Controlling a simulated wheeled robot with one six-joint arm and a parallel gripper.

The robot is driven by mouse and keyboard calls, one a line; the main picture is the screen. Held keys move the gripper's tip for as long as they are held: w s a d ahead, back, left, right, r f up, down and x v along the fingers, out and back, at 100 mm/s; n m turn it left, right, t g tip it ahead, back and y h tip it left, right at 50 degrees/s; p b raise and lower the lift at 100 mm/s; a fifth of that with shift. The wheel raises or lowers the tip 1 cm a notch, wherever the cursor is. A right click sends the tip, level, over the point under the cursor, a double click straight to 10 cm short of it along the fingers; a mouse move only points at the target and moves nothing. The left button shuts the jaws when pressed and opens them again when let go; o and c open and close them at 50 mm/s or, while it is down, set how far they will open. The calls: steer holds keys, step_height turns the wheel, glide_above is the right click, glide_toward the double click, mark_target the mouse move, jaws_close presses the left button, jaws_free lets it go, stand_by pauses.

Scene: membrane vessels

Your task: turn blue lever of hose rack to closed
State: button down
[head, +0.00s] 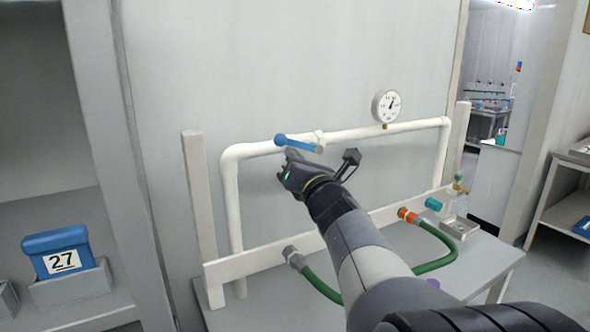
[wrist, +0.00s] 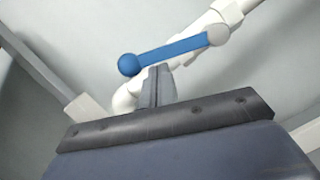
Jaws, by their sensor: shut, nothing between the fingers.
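The blue lever (head: 297,143) sits on the upper white pipe (head: 350,134) of the hose rack. Its ball end points left and its pivot is at the white valve body (head: 319,141) on the right, so it lies nearly along the pipe. My gripper (head: 291,156) is shut and empty, just below the lever near its ball end. In the wrist view the blue lever (wrist: 172,52) crosses above the shut fingertips (wrist: 156,72). Whether the fingertips touch the lever I cannot tell.
A pressure gauge (head: 386,105) stands on the pipe to the right. Green hoses (head: 436,264) hang from the lower white rail in front. A blue bin marked 27 (head: 57,252) sits on a shelf at left. A small metal tray (head: 460,228) lies at the bench's right.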

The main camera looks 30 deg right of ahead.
steer(key=d+r+m+g+h+p, duration=0.2)
steer(key=d+r+m+p, duration=0.2)
steer(key=m+p, duration=0.8)
step_height(320, 180, up, 3)
steer(key=shift+d+f+m+g, duration=0.1)
steer(key=shift+d+m+g, duration=0.25)
steer(key=shift+m, duration=0.45)
steer(key=shift+w, duration=0.1)
